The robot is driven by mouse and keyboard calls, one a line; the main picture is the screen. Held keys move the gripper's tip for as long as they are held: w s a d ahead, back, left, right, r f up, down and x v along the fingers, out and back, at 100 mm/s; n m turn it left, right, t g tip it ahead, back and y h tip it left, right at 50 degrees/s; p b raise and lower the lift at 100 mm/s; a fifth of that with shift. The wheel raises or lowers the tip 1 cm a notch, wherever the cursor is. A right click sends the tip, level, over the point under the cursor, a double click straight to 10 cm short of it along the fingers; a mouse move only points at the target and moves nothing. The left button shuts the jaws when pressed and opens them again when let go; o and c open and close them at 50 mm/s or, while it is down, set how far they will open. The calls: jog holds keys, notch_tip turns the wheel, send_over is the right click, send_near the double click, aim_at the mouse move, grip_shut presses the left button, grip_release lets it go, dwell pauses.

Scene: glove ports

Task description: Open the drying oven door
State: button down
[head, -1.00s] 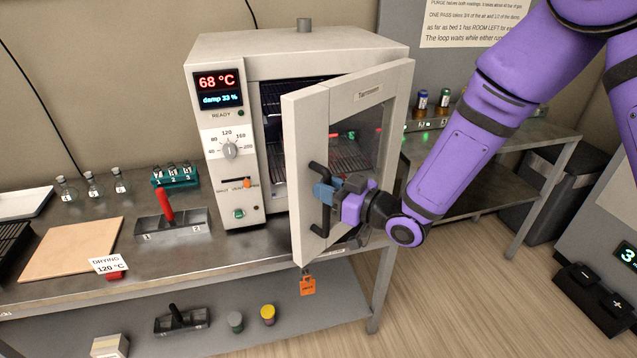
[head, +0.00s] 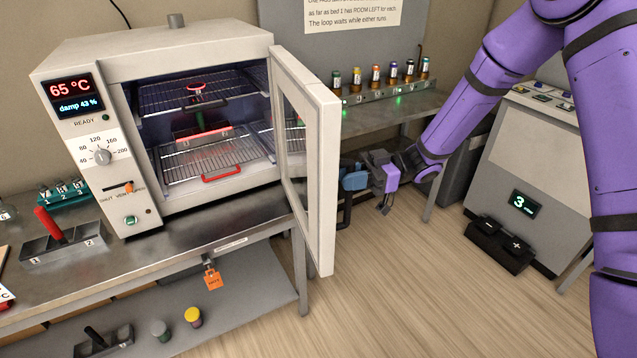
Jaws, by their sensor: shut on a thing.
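The drying oven (head: 160,50) stands on the metal bench at the left. Its door (head: 322,180) is swung wide open on its right side, so the chamber shows. Inside are two wire shelves (head: 215,160) with red-handled pieces. The display (head: 72,95) reads 65 °C and damp 43 %. My gripper (head: 355,182) is at the outer face of the door, shut on the dark door handle (head: 345,212). The handle is partly hidden behind the door's edge and the gripper.
Several small capped vials (head: 375,78) stand in a rack on the bench behind the door. A grey cabinet (head: 530,150) with a display reading 3 stands at the right. An orange tag (head: 212,278) hangs at the bench's front edge. The wooden floor (head: 400,290) ahead of the door is clear.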

jog(key=w+d, duration=0.7)
jog(key=d, duration=0.2)
jog(key=shift+w+d, duration=0.25)
jog(key=shift+d, duration=0.15)
jog(key=c, duration=1.1)
grip_release()
jog(key=v, duration=1)
jog(key=shift+w+d, duration=0.15)
jog(key=shift+d, duration=0.2)
